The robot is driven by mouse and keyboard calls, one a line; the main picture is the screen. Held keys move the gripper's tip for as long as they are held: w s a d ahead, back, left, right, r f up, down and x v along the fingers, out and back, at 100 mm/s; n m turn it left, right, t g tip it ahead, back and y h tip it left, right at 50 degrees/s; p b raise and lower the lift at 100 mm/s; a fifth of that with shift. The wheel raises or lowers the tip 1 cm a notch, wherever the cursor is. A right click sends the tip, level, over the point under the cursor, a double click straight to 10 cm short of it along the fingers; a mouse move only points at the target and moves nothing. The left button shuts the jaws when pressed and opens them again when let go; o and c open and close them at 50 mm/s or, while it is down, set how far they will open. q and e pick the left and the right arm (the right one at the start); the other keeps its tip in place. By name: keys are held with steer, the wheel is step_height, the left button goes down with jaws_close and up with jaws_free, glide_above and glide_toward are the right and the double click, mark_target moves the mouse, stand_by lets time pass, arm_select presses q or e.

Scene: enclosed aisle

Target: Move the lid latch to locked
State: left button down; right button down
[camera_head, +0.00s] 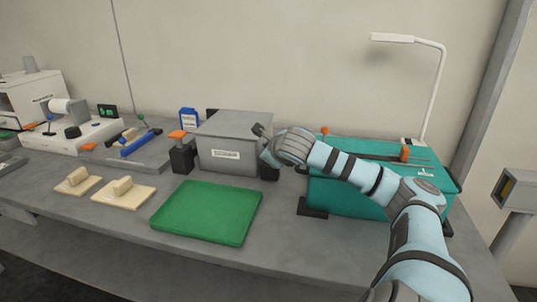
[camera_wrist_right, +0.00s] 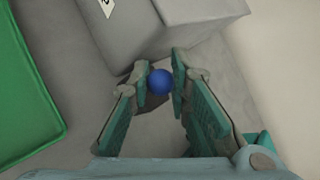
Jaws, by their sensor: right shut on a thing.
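A grey lidded box (camera_head: 233,145) with a white label stands at the back middle of the bench; its side also shows in the wrist view (camera_wrist_right: 170,30). My right gripper (camera_head: 265,146) is at the box's right side. In the wrist view, its fingers (camera_wrist_right: 160,68) are closed around a round blue knob (camera_wrist_right: 160,82), beside the box. A dark block (camera_head: 271,173) shows partly below the gripper in the head view. The knob is hidden there, and I cannot tell whether it is the lid latch. No locked marking is legible. My left gripper is not in view.
A green tray (camera_head: 207,239) lies in front of the box. A black post with an orange top (camera_head: 178,137) stands left of it. A teal case (camera_head: 345,198) stands right, under my right arm. Wooden pieces (camera_head: 123,205) lie left. The front bench strip is clear.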

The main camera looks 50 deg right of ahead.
steer(key=c, duration=1.7)
jaws_free()
steer(key=shift+r, duration=0.1)
step_height(320, 180, up, 10)
steer(key=shift+f, duration=0.1)
